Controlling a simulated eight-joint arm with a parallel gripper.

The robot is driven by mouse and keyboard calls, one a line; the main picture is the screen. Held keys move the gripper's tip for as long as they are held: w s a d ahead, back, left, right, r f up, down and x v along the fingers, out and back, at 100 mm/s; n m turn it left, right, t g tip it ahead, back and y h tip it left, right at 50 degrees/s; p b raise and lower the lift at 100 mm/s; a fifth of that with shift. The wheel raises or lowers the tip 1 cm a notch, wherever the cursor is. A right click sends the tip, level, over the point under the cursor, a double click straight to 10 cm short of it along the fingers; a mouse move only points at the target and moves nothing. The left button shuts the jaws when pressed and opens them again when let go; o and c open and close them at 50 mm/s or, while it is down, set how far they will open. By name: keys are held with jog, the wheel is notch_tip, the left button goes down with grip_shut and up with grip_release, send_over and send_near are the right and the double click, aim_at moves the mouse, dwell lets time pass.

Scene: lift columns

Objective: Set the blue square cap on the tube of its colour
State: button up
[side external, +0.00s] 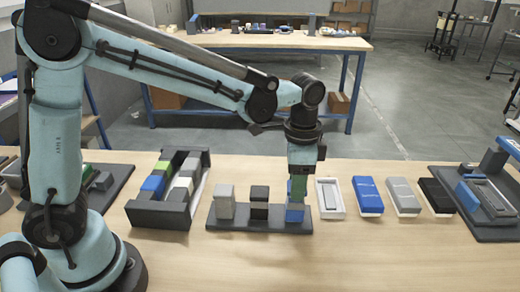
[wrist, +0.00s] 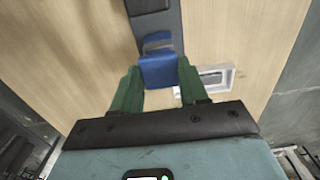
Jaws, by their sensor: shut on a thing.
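My gripper (side external: 298,190) is above the right end of a dark base plate, its green fingers pointing down. In the wrist view, my gripper (wrist: 157,88) is shut on the blue square cap (wrist: 158,72). In the side view the fingers mostly hide the cap. A blue square tube (side external: 295,214) stands on the dark base plate (side external: 235,227) directly under the fingers. I cannot tell whether cap and tube touch. To its left stand a black capped column (side external: 259,203) and a grey capped column (side external: 224,202).
A dark open box (side external: 163,215) with coloured blocks stands left. A white tray (side external: 330,199), blue box (side external: 368,196), grey box (side external: 403,197) and black box (side external: 436,197) lie right. A fixture (side external: 484,200) is at far right. The front table is clear.

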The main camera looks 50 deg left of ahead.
jog(key=shift+f, duration=0.55)
dwell(1.4)
dwell(0.3)
jog(key=o, duration=1.6)
jog(key=shift+r, duration=0.15)
jog(key=shift+r, duration=3.65)
